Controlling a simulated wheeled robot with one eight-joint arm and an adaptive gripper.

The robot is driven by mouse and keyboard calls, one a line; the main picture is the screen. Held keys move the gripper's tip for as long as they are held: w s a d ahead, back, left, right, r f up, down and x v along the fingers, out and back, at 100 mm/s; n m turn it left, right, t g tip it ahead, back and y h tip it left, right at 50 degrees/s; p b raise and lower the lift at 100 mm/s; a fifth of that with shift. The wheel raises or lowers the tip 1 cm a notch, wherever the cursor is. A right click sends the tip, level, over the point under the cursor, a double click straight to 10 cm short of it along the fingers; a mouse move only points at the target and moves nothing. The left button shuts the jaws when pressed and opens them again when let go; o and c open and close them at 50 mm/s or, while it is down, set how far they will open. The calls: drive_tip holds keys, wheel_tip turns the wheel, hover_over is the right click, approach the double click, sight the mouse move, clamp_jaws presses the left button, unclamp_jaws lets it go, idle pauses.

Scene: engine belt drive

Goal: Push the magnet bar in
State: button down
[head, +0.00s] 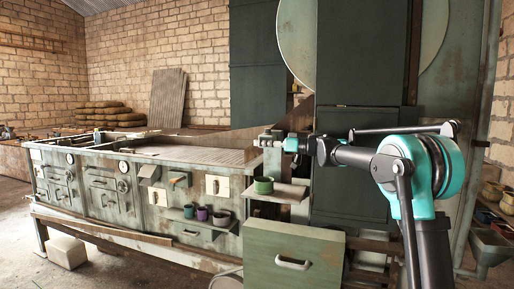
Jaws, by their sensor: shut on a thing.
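My gripper (272,139) is at the end of my arm, which reaches in from the right. It is small in the head view, at the right end of the long bench machine, just above a grey upright. It is shut on a small grey piece that I take to be the end of the magnet bar; the fingers cover most of it. How far the bar sits in or out cannot be made out.
The long worn bench machine (110,193) carries knobs, handles and small cups. A green cup (263,185) stands on a shelf (290,191) below my gripper. A green drawer box (293,262) is in front. A tall dark cabinet (360,60) stands behind my arm.

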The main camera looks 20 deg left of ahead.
drive_tip(key=shift+w+d, duration=0.1)
drive_tip(key=shift+w, duration=0.9)
drive_tip(key=c, duration=1.8)
unclamp_jaws()
drive_tip(key=s+d, duration=0.1)
drive_tip(key=d, duration=1.1)
drive_tip(key=shift+c, duration=0.6)
